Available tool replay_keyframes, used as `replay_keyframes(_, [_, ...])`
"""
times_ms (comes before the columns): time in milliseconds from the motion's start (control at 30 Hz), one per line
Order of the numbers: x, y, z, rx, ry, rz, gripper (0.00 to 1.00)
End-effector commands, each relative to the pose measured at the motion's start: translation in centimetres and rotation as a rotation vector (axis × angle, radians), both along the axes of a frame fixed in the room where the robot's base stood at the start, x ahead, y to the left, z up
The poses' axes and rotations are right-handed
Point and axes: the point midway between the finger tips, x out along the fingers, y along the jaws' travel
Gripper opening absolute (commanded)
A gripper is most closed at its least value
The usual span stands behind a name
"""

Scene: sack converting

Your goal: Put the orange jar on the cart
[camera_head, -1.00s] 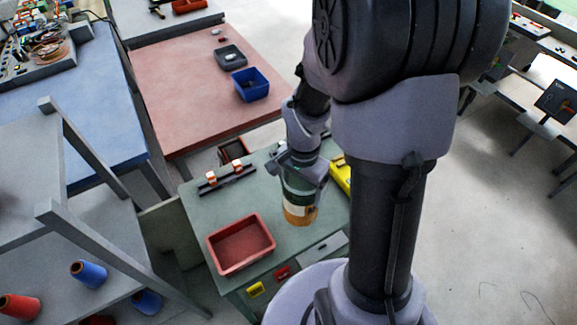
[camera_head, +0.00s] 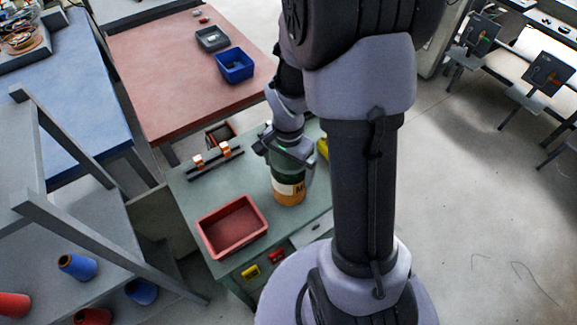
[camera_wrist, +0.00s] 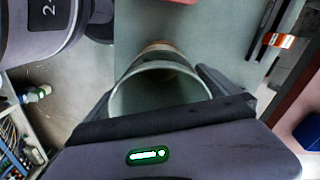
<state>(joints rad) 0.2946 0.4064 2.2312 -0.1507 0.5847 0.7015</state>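The orange jar (camera_head: 289,191) has an orange lower part, a pale label and a greenish upper part. It is upright over the green top of a drawer unit (camera_head: 210,192), which looks like the cart; I cannot tell whether its base touches. My gripper (camera_head: 290,160) is above the jar, its fingers around the upper part. In the wrist view, the jar's round rim (camera_wrist: 160,68) fills the space between the fingers of my gripper (camera_wrist: 160,95), with one finger close against each side. The gripper looks shut on the jar. The far side of the jar is hidden.
A red tray (camera_head: 202,236) sits left of the jar on the green top. A dark rack with orange-and-white pieces (camera_head: 215,162) is behind it, and a yellow item (camera_head: 322,148) to the right. A grey shelf with spools (camera_head: 77,266) stands left.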

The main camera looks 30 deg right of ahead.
Motion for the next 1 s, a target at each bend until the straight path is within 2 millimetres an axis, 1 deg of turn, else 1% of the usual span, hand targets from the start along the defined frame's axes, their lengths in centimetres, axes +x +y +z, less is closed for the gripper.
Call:
replay_keyframes(167, [0.0, 0.0, 0.1, 0.000, 0.000, 0.000, 1.00])
replay_keyframes(267, [0.1, 0.0, 1.3, -0.001, -0.003, 0.000, 1.00])
replay_keyframes(367, [0.1, 0.0, 4.1, -0.001, -0.004, 0.000, 1.00])
replay_keyframes(400, [0.1, 0.0, 5.4, -0.001, -0.004, 0.000, 1.00])
replay_keyframes(500, [0.1, 0.0, 8.3, -0.001, -0.005, 0.000, 1.00])
replay_keyframes(600, [0.1, 0.0, 10.5, -0.001, -0.004, 0.000, 1.00])
replay_keyframes(767, [0.0, 0.1, 12.5, 0.000, -0.007, 0.006, 1.00])
replay_keyframes(833, [-0.2, 1.1, 14.4, -0.002, -0.042, 0.050, 1.00])
replay_keyframes(867, [-0.4, 1.9, 15.7, -0.002, -0.072, 0.085, 1.00])
replay_keyframes(900, [-1.1, 3.3, 17.6, -0.004, -0.119, 0.148, 1.00])
replay_keyframes(967, [-2.5, 5.8, 20.7, -0.007, -0.205, 0.263, 1.00])
replay_keyframes(1000, [-3.8, 7.4, 22.5, -0.008, -0.264, 0.342, 1.00])
